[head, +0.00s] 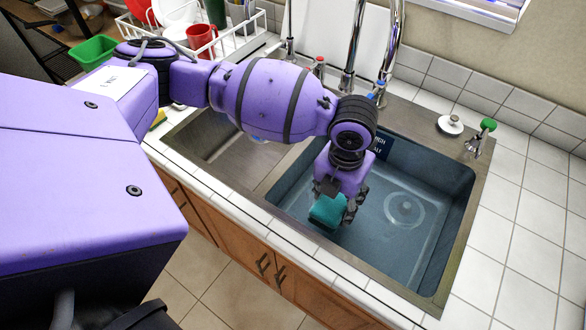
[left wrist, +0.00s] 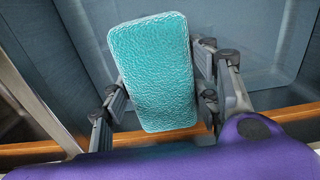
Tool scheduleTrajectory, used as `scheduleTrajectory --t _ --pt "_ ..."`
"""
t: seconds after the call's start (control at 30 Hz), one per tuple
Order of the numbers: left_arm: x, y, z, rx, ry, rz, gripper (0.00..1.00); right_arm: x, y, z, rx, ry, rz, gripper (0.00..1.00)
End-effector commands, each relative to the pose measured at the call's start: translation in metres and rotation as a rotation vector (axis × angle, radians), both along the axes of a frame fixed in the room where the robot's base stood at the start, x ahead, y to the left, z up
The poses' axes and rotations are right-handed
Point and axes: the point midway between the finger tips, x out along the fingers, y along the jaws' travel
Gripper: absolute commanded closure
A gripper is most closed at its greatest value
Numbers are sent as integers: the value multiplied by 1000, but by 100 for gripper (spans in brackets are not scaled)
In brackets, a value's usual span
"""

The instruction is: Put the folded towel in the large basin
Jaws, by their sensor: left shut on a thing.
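The folded towel (head: 327,212) is teal and textured. My left gripper (head: 340,203) is shut on it in the head view, over the near left part of the large basin. In the left wrist view the towel (left wrist: 153,75) stands out between the two fingers of the left gripper (left wrist: 160,110). The large basin (head: 440,180) is the blue-grey right-hand bowl of the sink, with a round drain in its floor. The gap between the towel and the basin floor is hard to judge. My right gripper is not in view.
A smaller basin (head: 235,165) lies left of the large one, partly behind my arm. Tall faucets (head: 388,45) stand at the sink's back edge. A dish rack (head: 230,45) with a red mug (head: 201,38) is at the back left. White tiled counter (head: 520,210) on the right is clear.

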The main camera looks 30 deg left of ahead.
Motion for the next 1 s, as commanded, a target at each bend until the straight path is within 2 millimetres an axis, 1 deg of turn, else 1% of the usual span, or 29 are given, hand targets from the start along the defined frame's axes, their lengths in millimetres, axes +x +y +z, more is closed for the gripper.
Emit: scheduleTrajectory --t 0.07,0.2,0.3,0.53,0.7,0.77,1.0 --pt "1 -1 -10 0 -1 -22 72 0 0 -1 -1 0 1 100" --pt "0 -1 -38 0 2 -25 72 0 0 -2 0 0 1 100" --pt "0 0 -53 0 1 -25 72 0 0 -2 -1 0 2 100" --pt "0 0 -71 0 0 -24 72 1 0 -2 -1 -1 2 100" --pt "0 0 -96 1 1 -23 72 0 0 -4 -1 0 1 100" --pt "1 0 -99 0 -2 -23 72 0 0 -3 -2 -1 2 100" --pt "2 0 -99 0 -4 -24 72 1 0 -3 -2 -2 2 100"
